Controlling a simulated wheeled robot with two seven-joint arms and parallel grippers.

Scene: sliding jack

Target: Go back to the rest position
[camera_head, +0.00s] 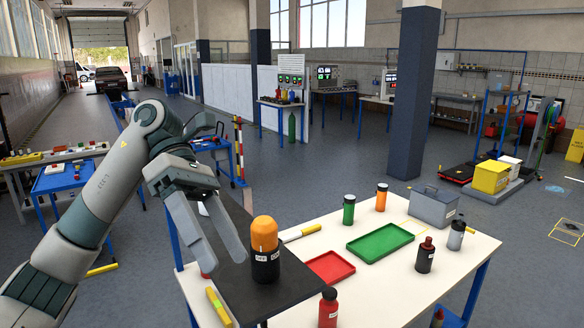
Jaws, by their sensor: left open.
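My left arm comes in from the left, and my left gripper (221,260) is open, its two fingers pointing down over the dark board (245,300). Nothing shows between the fingers. A black cylinder with a rounded orange top (265,250) stands upright on the board, just right of the fingers; a small gap seems to separate them, though depth is hard to judge. My right gripper is not in view.
The white table (390,285) holds a green tray (380,242), a red tray (330,267), several bottles, a grey box (434,206) and yellow bars. A blue pillar (412,95) stands behind. Open floor lies beyond the table.

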